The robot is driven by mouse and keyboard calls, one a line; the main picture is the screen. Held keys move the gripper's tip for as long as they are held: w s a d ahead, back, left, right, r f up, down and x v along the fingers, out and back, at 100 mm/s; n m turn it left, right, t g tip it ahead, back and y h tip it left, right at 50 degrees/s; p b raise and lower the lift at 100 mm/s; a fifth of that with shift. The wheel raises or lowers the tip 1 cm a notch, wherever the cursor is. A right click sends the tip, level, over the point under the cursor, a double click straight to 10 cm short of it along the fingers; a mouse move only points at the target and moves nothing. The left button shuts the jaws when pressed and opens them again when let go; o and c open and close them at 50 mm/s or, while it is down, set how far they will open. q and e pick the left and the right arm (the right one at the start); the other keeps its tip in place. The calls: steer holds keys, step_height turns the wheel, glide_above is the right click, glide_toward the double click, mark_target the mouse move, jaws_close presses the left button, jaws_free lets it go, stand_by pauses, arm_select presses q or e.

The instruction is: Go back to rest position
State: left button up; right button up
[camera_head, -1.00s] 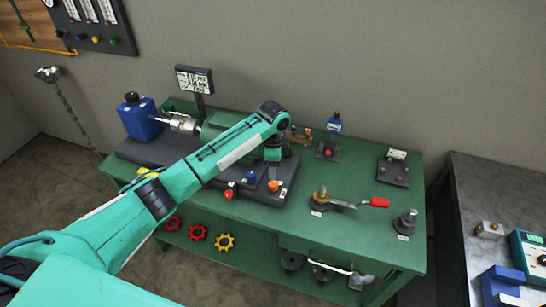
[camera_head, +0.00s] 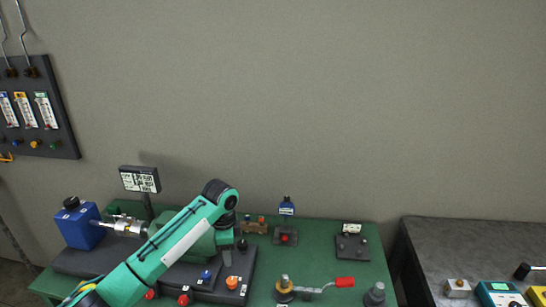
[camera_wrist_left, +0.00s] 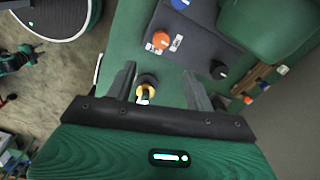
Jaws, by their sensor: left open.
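My left arm reaches in from the lower left in the head view, over the green bench (camera_head: 335,225). Its gripper (camera_head: 228,257) hangs beside the pump unit and is largely hidden by my wrist. In the left wrist view the gripper's two fingers (camera_wrist_left: 160,88) are spread with nothing held. A brass fitting with a black ring (camera_wrist_left: 146,84) shows between them in the picture, down on the bench. In the head view the brass fitting (camera_head: 284,284) with the red-handled lever (camera_head: 344,282) stands to the right, apart from the gripper. My right gripper is not in view.
The pump unit has a blue box (camera_head: 80,226) and a dark base with orange (camera_head: 232,282) and blue (camera_head: 206,275) knobs. A sign (camera_head: 139,179) stands behind it. A grey table (camera_head: 460,240) with instruments is at right.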

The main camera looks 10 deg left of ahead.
arm_select(q)
steer(key=s+d+f+n+t+h, duration=0.1)
steer(key=s+d+f+n, duration=0.15)
steer(key=s+f, duration=0.5)
steer(key=s+d+f+n+h, duration=0.1)
steer(key=s+d+f+n, duration=0.2)
steer(key=s, duration=0.7)
steer(key=s+a+n+t+y, duration=0.1)
steer(key=s+a+n, duration=0.2)
steer(key=s, duration=0.4)
steer(key=s+a+r+n+t, duration=0.1)
steer(key=s+a+n, duration=0.15)
steer(key=s, duration=0.45)
steer(key=s+a+n+t+y, duration=0.1)
steer(key=s+a+n, duration=0.1)
steer(key=s+a, duration=0.35)
step_height(320, 180, down, 31)
steer(key=s+d+g, duration=0.2)
steer(key=s+a+f, duration=0.1)
steer(key=s+f, duration=0.8)
steer(key=s+a+f+g, duration=0.1)
steer(key=s+a+f, duration=0.1)
steer(key=s+f, duration=0.8)
steer(key=shift+s+a+f, duration=0.15)
steer(key=shift+s+a, duration=0.05)
steer(key=shift+a, duration=0.1)
steer(key=shift+c, duration=1.4)
steer(key=shift+s, duration=0.15)
steer(key=shift+c, duration=0.4)
